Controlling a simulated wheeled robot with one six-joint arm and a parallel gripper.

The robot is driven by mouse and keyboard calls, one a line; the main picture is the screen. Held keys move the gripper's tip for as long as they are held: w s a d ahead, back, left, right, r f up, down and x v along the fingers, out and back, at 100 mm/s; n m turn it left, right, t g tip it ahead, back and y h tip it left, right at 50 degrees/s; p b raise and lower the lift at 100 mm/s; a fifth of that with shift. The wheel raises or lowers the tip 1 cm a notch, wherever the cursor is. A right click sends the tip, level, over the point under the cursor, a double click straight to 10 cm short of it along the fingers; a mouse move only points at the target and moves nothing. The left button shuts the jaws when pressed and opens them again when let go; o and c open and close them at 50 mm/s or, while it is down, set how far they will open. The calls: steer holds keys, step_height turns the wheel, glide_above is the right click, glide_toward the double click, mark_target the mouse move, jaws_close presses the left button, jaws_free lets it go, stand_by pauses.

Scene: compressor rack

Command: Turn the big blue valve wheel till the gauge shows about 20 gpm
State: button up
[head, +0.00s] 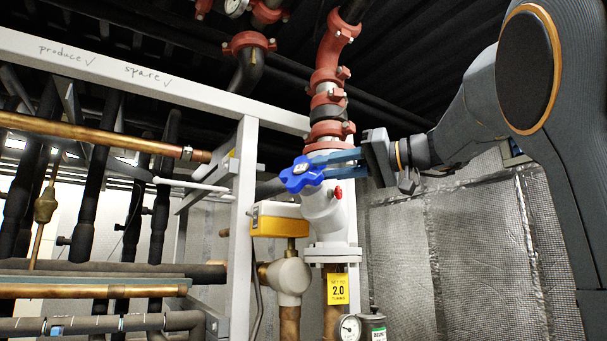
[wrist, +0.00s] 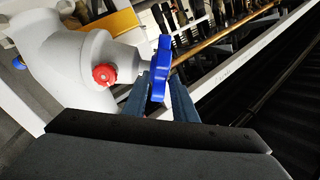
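The big blue valve wheel (head: 300,175) is on a white valve body (head: 328,215) in the pipe run. In the wrist view the wheel (wrist: 160,68) is nearly edge-on. My gripper (head: 322,167) reaches in from the right. Its two blue fingers are apart, with the wheel's rim between or just beyond their tips; I cannot tell whether they press on it. The fingertips (wrist: 163,85) flank the wheel in the wrist view. A round white gauge (head: 349,328) is at the bottom edge, partly cut off; its reading is too small to make out.
A small red knob (head: 338,192) is on the valve body close to my fingers. A yellow box (head: 279,219) is below left of the wheel, and a yellow tag (head: 338,289) reads 2.0. A white frame post (head: 242,220) and copper pipes are at left.

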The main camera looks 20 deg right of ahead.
mark_target(304, 171)
steer(key=p+x, duration=0.2)
steer(key=x, duration=0.4)
steer(key=shift+w+a+f, duration=0.1)
steer(key=shift+a, duration=0.1)
jaws_close()
steer(key=shift+g+p, duration=0.5)
steer(key=shift+r+n+g+p, duration=0.25)
steer(key=shift+n+g+p, duration=0.35)
steer(key=shift+g+p, duration=0.55)
steer(key=n+g+h+p, duration=0.1)
steer(key=g+p, duration=0.1)
steer(key=p, duration=0.3)
steer(key=shift+r+g, duration=0.1)
steer(key=shift+g, duration=0.25)
steer(key=n+g+h+p, duration=0.1)
steer(key=g+p, duration=0.1)
steer(key=p, duration=0.3)
steer(key=shift+w, duration=0.15)
steer(key=shift+g+h+p, duration=0.3)
steer(key=shift+g+p, duration=0.3)
steer(key=shift+g, duration=0.2)
